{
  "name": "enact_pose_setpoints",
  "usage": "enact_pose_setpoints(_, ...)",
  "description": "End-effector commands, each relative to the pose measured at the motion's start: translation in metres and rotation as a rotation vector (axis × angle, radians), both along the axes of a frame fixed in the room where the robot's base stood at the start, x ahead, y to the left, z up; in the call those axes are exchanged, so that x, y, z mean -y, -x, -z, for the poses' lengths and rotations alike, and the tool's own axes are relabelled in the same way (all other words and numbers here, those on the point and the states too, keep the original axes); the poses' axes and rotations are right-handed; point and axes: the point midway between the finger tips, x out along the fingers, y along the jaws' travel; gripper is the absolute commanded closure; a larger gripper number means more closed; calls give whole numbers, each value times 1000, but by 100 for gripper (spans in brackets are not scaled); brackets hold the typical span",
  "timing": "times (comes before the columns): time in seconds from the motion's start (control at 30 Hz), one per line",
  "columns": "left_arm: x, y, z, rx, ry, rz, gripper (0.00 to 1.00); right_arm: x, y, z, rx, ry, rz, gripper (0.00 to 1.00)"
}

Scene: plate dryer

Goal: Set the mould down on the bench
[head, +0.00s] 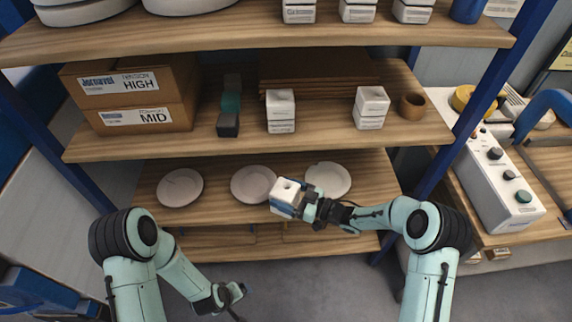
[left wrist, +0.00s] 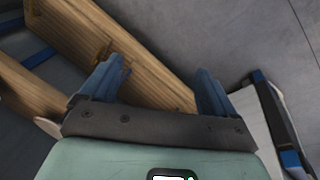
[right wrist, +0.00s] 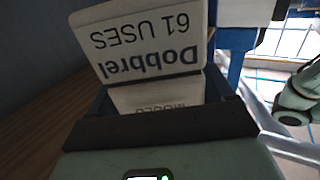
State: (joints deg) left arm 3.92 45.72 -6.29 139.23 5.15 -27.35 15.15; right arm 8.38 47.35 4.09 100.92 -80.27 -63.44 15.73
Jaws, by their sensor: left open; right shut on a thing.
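The mould is a white block with a dark band. My right gripper (head: 305,203) is shut on the mould (head: 286,196), in front of the lower shelf board. In the right wrist view the mould (right wrist: 140,45) fills the jaws and shows upside-down print reading "Dobbrel" and "61 USES". My left gripper (head: 226,297) hangs low at the left, below the shelves. In the left wrist view the left gripper (left wrist: 165,85) is open and empty, with its two blue fingers apart over the floor and a wooden board.
Three white plates (head: 180,187) lie on the lower shelf (head: 220,213). The middle shelf (head: 320,133) holds similar white moulds (head: 371,107), cartons (head: 140,105) marked HIGH and MID, dark blocks and a brown cup (head: 412,106). A bench (head: 548,208) with a white control box (head: 500,185) stands at right.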

Motion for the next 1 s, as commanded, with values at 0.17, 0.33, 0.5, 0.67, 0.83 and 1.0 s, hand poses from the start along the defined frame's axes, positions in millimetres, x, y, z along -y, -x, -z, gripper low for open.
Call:
enact_pose_setpoints(0.17,0,-88,-73,260,7,-203,11,-1,0,-2,4,-4,0,73)
enact_pose_setpoints(0.33,9,-148,-155,483,109,-396,11,-1,0,-2,4,-4,0,73)
enact_pose_setpoints(0.5,21,-188,-247,682,294,-583,11,-1,0,-2,5,-4,0,73)
enact_pose_setpoints(0.67,31,-208,-340,831,543,-751,11,-1,0,-2,5,-4,0,73)
enact_pose_setpoints(0.83,49,-221,-439,905,842,-856,11,-1,0,-2,5,-4,0,73)
enact_pose_setpoints(1.0,118,-247,-502,852,874,-628,11,-1,0,-2,5,-4,0,73)
